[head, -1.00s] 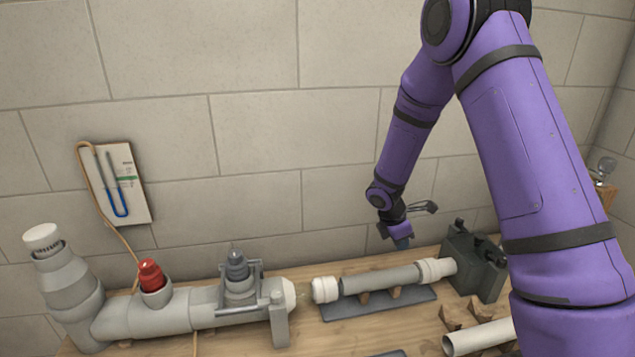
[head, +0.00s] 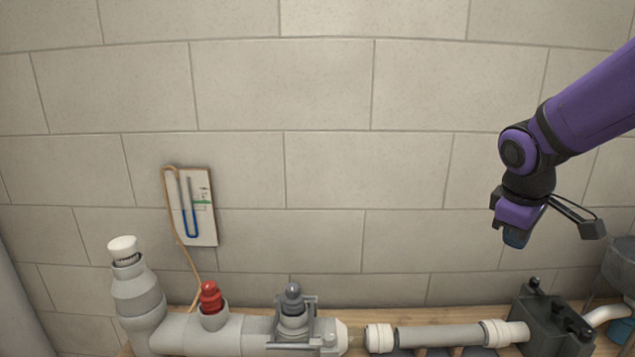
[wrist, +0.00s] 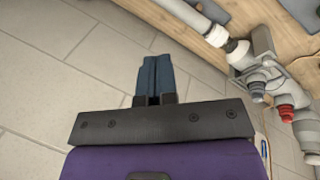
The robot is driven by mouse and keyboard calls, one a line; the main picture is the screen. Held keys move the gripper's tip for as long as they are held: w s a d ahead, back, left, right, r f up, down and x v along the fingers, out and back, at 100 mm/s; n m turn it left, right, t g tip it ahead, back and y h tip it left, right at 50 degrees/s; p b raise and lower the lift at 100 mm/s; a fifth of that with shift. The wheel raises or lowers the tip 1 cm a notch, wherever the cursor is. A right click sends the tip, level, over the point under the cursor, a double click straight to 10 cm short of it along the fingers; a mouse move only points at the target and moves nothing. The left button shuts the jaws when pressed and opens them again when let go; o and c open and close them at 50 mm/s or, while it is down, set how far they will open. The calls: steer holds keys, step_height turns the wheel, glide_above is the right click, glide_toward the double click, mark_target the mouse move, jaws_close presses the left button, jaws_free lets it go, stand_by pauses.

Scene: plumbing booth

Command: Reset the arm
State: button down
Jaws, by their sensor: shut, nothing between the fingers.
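My gripper (head: 514,238) hangs from the purple arm at the right of the head view, in front of the tiled wall and above the bench. Its fingers are shut and empty. In the wrist view, the two blue-grey fingers (wrist: 153,78) lie side by side, pointing away from the dark mount, with only wall tiles beyond them. The gripper touches nothing that I can see.
Below stand a grey pipe assembly (head: 185,333) with a red cap (head: 211,298), a horizontal pipe (head: 440,336) and a dark grey block (head: 550,325) on the wooden bench (head: 360,317). A gauge board (head: 204,225) hangs on the wall. The wall area left of my gripper is free.

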steer(key=s+a+r+m+t+y, duration=0.1)
steer(key=s+a+r+m, duration=0.1)
steer(key=s, duration=0.7)
steer(key=s+a+r+m+t+y, duration=0.1)
steer(key=s+a+r+m, duration=0.1)
steer(key=s+r+m, duration=0.3)
steer(key=s+r, duration=0.1)
steer(key=s, duration=0.3)
steer(key=shift+a+t+y, duration=0.15)
steer(key=shift+t+y, duration=0.15)
steer(key=shift+t, duration=0.1)
